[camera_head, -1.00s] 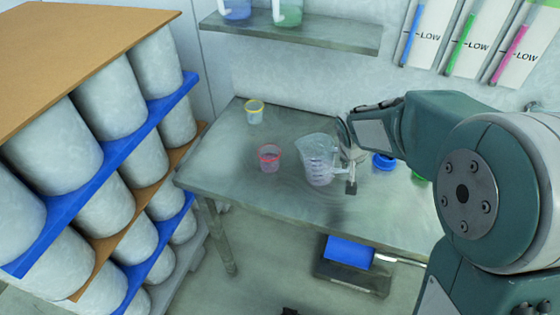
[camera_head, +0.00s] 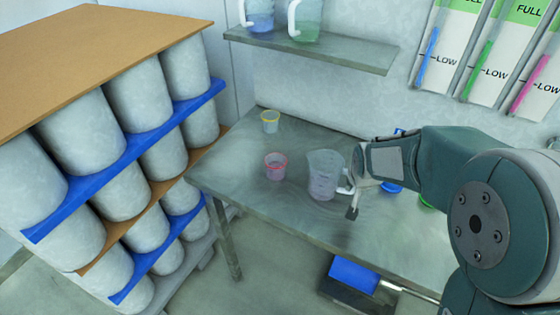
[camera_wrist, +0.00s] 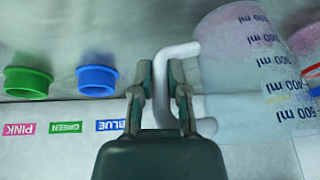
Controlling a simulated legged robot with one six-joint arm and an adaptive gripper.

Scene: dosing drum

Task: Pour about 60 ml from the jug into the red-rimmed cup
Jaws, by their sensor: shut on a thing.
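The clear jug (camera_head: 323,176) with a white handle is above or on the steel table, right of the red-rimmed cup; I cannot tell whether its base touches the table. In the wrist view the jug (camera_wrist: 245,65) shows its ml marks and pinkish contents. My gripper (camera_wrist: 172,75) is shut on the jug's handle (camera_wrist: 160,85); in the head view the gripper (camera_head: 354,198) is at the jug's right side. The jug looks about upright in the head view. The red-rimmed cup (camera_head: 276,168) stands upright just left of the jug, apart from it, with pinkish colour inside.
A yellow-rimmed cup (camera_head: 270,122) stands farther back on the table (camera_head: 240,185). Blue (camera_wrist: 97,78) and green (camera_wrist: 26,82) rings lie near colour labels. A shelf (camera_head: 310,50) with two jugs hangs above. A drum rack (camera_head: 130,155) stands left.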

